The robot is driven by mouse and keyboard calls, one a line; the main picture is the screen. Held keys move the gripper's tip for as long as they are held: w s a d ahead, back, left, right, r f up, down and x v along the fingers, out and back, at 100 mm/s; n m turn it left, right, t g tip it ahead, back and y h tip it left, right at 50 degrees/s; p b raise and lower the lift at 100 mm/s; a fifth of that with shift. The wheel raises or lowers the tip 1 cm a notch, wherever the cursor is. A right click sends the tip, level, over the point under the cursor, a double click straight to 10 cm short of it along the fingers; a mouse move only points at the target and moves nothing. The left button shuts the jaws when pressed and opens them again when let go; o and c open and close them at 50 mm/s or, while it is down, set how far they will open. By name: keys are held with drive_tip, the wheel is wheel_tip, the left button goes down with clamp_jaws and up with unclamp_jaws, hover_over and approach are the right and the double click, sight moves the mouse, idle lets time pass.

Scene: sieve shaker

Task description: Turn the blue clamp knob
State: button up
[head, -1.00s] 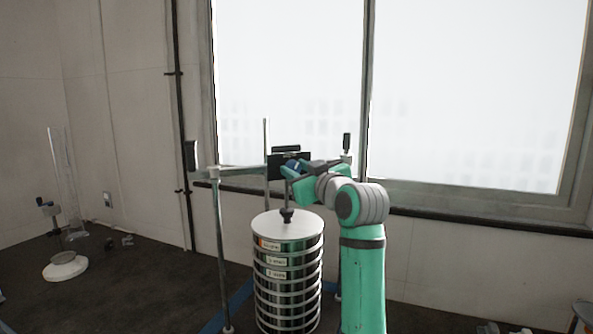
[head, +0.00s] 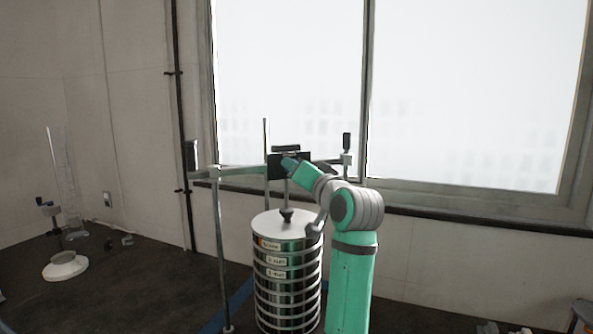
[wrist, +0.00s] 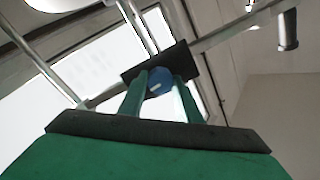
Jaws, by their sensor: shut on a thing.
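The blue clamp knob (wrist: 159,81) shows in the wrist view, on the front of a black clamp block (wrist: 128,75). My gripper (wrist: 160,84) has its two green fingers on either side of the knob and is shut on it. In the head view the black block (head: 275,158) sits on the horizontal bar above the sieve stack. My gripper (head: 291,165) reaches the block from the right there and hides most of the knob. A pale mark shows on the knob's face in the wrist view.
The stack of metal sieves (head: 287,270) with a lid and black lid knob (head: 286,215) stands below my arm. A vertical post (head: 222,260) rises at its left. A white-based stand (head: 65,266) is far left. The window is behind.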

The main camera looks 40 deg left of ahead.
drive_tip(key=shift+m, duration=0.9)
drive_tip(key=shift+w, duration=0.1)
drive_tip(key=o, duration=1.1)
drive_tip(key=v, duration=1.1)
drive_tip(key=shift+a, duration=0.15)
drive_tip(key=shift+f, duration=0.1)
